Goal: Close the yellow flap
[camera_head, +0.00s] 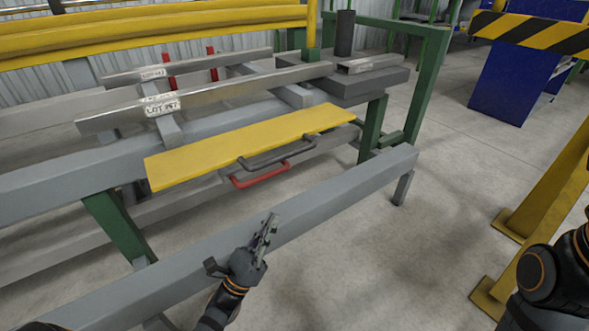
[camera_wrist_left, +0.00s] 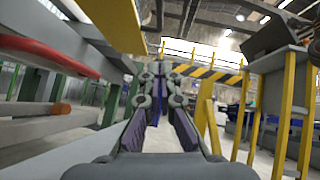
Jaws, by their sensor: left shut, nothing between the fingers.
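The yellow flap (camera_head: 235,142) is a long panel along the front of the runout table. It sticks out from the table toward me, looking nearly flat. A dark grey bar handle (camera_head: 275,158) shows at its front edge, and a red bar handle (camera_head: 260,180) sits just below. My left gripper (camera_head: 268,225) is shut and empty. It is in front of and below the red handle, over the front grey rail, apart from the flap. In the left wrist view its fingers (camera_wrist_left: 158,75) point forward with nothing between them. My right gripper is out of view.
A thick grey rail (camera_head: 330,190) runs across in front of the table. Metal bars with lot labels (camera_head: 163,105) lie on top behind the flap. Yellow posts (camera_head: 545,205) stand at the right. The floor between is clear.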

